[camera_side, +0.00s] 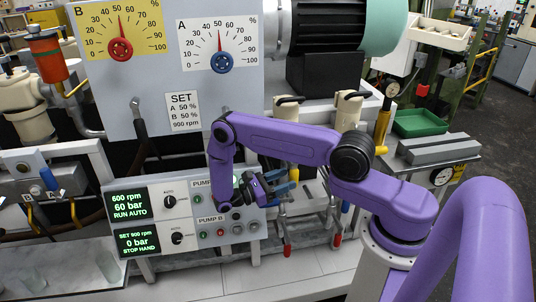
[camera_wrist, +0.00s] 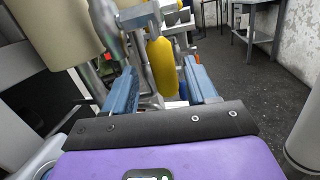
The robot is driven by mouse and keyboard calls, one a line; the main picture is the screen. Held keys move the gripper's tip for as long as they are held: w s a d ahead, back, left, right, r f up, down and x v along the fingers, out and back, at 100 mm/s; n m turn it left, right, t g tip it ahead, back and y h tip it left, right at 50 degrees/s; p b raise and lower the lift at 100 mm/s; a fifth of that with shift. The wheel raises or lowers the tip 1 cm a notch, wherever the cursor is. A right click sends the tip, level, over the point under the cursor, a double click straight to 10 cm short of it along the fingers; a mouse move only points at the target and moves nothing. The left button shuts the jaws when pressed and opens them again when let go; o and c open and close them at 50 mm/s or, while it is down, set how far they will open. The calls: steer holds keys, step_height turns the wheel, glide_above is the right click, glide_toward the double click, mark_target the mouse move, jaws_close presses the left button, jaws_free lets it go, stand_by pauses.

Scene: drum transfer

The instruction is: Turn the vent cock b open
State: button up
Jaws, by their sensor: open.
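My gripper (camera_side: 282,188) is in front of the pump panel's right side in the side view, with its blue fingers pointing right. In the wrist view the two blue fingers of my gripper (camera_wrist: 162,85) are spread apart. A yellow lever handle (camera_wrist: 162,66) hangs down from a grey metal fitting and appears between the fingers. I cannot tell whether either finger touches it. A small yellow piece (camera_side: 293,174), likely the same handle, shows beside the fingers in the side view. No letter is readable on it, so I cannot confirm it is vent cock b.
The pump panel (camera_side: 185,207) with displays and buttons is close to my gripper. Red-tipped levers (camera_side: 287,250) hang below and to the right. A beige cylinder (camera_wrist: 55,30) stands close at upper left in the wrist view. Open floor (camera_wrist: 270,85) lies to the right.

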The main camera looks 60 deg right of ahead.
steer(key=w+a+r+m+t+y, duration=0.1)
steer(key=w+a+r+t+y, duration=0.2)
steer(key=r, duration=0.5)
steer(key=a+r+t+y, duration=0.3)
steer(key=r+y, duration=0.1)
steer(key=r, duration=0.4)
steer(key=w+a+r+m+t+y, duration=0.1)
steer(key=w+a+r+t+y, duration=0.2)
steer(key=r, duration=0.5)
steer(key=s+a+f+n+t+y, duration=0.1)
steer(key=s+a+n+t+y, duration=0.1)
steer(key=s+a, duration=0.6)
steer(key=shift+s+a+f+y, duration=0.25)
steer(key=shift+s+y, duration=0.65)
steer(key=shift+s, duration=0.75)
steer(key=shift+s, duration=0.1)
